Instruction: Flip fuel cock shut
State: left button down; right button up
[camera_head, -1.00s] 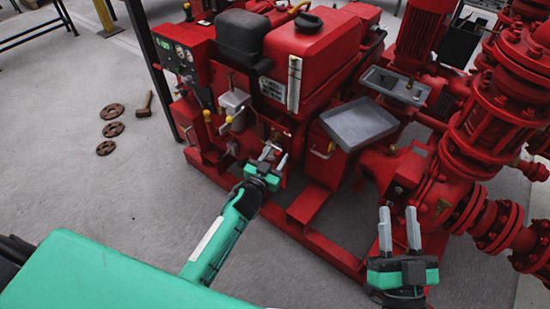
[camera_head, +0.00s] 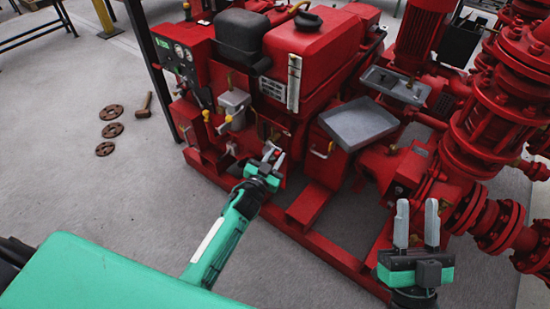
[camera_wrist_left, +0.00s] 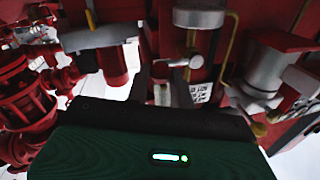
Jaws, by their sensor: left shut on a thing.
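The red engine of the pumpset (camera_head: 315,45) stands in the middle of the head view. My left gripper (camera_head: 273,153) is against the engine's lower front, with its fingers closed around a small part there. That part is mostly hidden by the fingers; I take it for the fuel cock's lever. In the left wrist view a small silver lever (camera_wrist_left: 180,62) shows on a brass-coloured fitting, but I cannot tell for sure that it is the fuel cock. My right gripper (camera_head: 416,224) is open and empty, with its fingers up, in front of the red pump.
A grey metal tray (camera_head: 358,124) sits right of my left gripper. Red base rails (camera_head: 310,205) run below the engine. Red pump pipes and flanges (camera_head: 490,165) fill the right side.

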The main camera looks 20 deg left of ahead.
pick_arm(q)
jog(key=shift+f, duration=0.35)
jog(key=c, duration=1.2)
grip_release()
jog(key=shift+a, duration=0.1)
jog(key=shift+s, duration=0.1)
jog(key=s+a+p, duration=0.2)
jog(key=s, duration=1.1)
jog(key=shift+s, duration=0.25)
pick_arm(e)
jog(key=a+f+g, duration=0.3)
jog(key=f+g, duration=0.3)
jog(key=f, duration=0.4)
jog(key=shift+h, duration=0.3)
jog(key=shift+w+a, duration=0.1)
jog(key=shift+w, duration=0.05)
